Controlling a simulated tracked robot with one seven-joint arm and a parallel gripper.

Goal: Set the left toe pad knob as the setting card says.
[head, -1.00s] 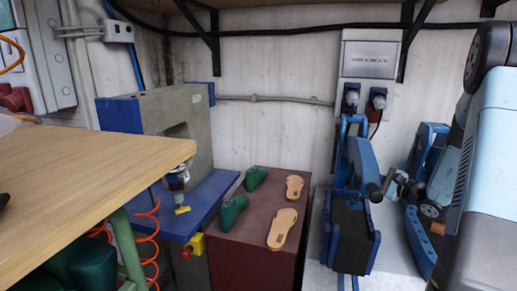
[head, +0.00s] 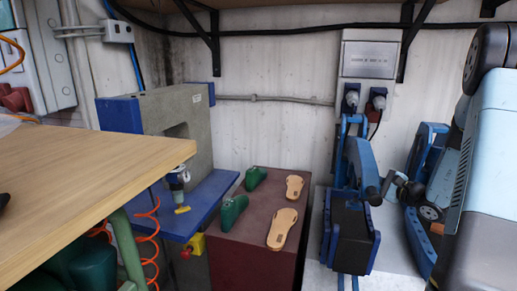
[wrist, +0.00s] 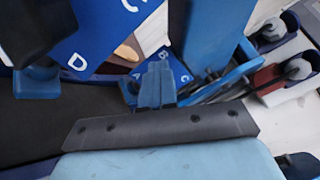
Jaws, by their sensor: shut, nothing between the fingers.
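My gripper (wrist: 158,88) shows in the wrist view with its blue fingers together and nothing between them. A blue plate (wrist: 100,35) with white letters, C and D among them, fills the upper left there. Another blue plate (wrist: 181,70) with white letters is behind my fingers. A dark rounded part (wrist: 35,30) stands at the upper left corner; I cannot tell whether it is the knob. In the head view, a blue press (head: 361,165) with a black pad stands right of centre. No setting card can be made out.
A second blue machine (head: 418,225) stands at the right, partly behind my arm. A maroon block (head: 255,222) holds green lasts (head: 233,210) and tan sandal soles (head: 282,228). A wooden table (head: 85,180) fills the left. Cables and plugs (wrist: 293,68) show at the right in the wrist view.

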